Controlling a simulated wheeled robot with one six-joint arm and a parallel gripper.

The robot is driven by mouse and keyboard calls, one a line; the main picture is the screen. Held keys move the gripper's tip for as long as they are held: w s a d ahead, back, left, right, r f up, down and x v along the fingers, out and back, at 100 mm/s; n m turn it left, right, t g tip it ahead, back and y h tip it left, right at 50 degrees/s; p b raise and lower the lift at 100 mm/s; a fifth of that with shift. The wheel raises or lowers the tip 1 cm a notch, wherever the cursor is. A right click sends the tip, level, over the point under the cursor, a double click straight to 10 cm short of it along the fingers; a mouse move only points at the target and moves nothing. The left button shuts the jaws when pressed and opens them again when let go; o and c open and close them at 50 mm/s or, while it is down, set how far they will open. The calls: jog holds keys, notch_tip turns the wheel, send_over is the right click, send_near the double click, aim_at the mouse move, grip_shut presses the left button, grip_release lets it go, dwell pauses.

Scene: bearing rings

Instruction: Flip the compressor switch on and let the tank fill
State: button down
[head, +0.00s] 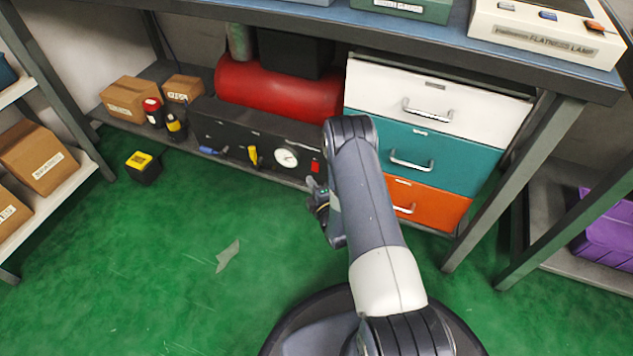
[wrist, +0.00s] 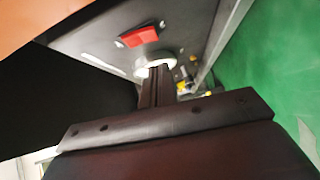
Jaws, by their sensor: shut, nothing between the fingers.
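The compressor has a red tank (head: 280,92) and a black front panel (head: 238,128) on the low shelf under the bench. The panel carries a round white gauge (head: 286,157), a red switch (head: 315,166) at its right end and a yellow-handled valve (head: 253,156). My gripper (head: 312,185) is just below the switch in the head view, partly hidden by my arm. In the wrist view my shut, empty fingers (wrist: 156,80) point at the panel, overlapping the gauge (wrist: 150,65). The red switch (wrist: 138,37) shows beyond and left of the fingertips. I cannot tell its position or the gauge reading.
A drawer unit (head: 425,160) stands right of the compressor, close to my arm. A blue handle (head: 210,150) sticks out at the panel's left. Boxes (head: 130,99) and small bottles stand farther left. A black-and-yellow block (head: 143,167) lies on the floor. The green floor in front is mostly clear.

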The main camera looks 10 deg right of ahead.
aim_at(313, 170)
jog(key=shift+w+d+f+b, duration=0.2)
jog(key=shift+w+d+b, duration=0.25)
jog(key=shift+w+d, duration=0.75)
jog(key=shift+a, duration=0.1)
jog(key=shift+w+f, duration=0.1)
jog(key=shift+w, duration=0.15)
